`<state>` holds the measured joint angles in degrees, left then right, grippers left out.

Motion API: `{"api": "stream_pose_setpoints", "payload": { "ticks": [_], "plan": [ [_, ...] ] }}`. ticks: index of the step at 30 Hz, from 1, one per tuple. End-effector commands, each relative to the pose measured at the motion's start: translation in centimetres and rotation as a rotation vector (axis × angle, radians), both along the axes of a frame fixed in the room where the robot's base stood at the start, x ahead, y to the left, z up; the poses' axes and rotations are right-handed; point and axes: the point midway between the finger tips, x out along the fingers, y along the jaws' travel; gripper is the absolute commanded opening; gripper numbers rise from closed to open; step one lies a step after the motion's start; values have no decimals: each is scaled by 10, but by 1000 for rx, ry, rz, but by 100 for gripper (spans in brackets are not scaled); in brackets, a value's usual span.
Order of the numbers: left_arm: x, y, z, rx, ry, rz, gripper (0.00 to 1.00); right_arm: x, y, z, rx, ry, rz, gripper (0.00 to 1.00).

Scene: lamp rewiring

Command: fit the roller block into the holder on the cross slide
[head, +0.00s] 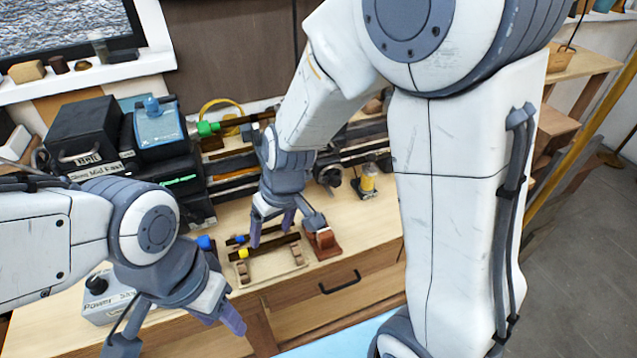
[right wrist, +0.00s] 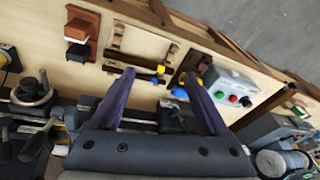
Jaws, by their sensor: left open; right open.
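A red-brown block (head: 322,243), which looks like the roller block, stands on the bench at the right of the bar rack; it also shows at the upper left in the right wrist view (right wrist: 80,30). My right gripper (head: 272,228) is open and empty above the rack, left of the block; its two fingers (right wrist: 158,76) are spread in the right wrist view. My left gripper (head: 175,330) is open and empty at the front left. The cross slide appears to be the dark mechanism (head: 328,175) behind the right gripper. I cannot make out its holder clearly.
The rack (head: 298,264) holds dark bars with yellow and blue ends. A power box (head: 105,305) sits at the front left, and a small yellow bottle (head: 368,180) stands behind the block. Dark machine rails run along the back. Bare bench lies right of the block.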

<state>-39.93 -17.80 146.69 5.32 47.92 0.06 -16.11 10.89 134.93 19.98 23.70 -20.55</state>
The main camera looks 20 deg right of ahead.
Motion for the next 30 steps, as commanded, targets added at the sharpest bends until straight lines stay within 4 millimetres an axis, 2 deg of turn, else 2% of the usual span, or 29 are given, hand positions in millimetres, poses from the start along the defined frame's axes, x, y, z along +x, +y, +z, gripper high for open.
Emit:
{"api": "stream_pose_setpoints", "payload": {
  "ticks": [1, 4, 7, 11, 15, 30],
  "plan": [
    [0, 0, 10, 0, 0, 0, 50, 27, -23, -11, -7, -12, -72, 79],
    [0, 0, 17, 0, 0, 0, 50, 66, -66, -37, -32, -55, -177, 79],
    [0, 0, 22, 0, 0, 0, 50, 88, -105, -59, -66, -85, -251, 79],
    [0, 0, 24, 0, 0, 0, 50, 100, -136, -77, -99, -105, -304, 79],
    [0, 0, 21, 0, 0, 0, 50, 104, -146, -87, -110, -112, -320, 79],
    [0, 0, -17, 0, 0, 1, 50, 120, -144, -141, -109, -111, -316, 79]
  ]
}}
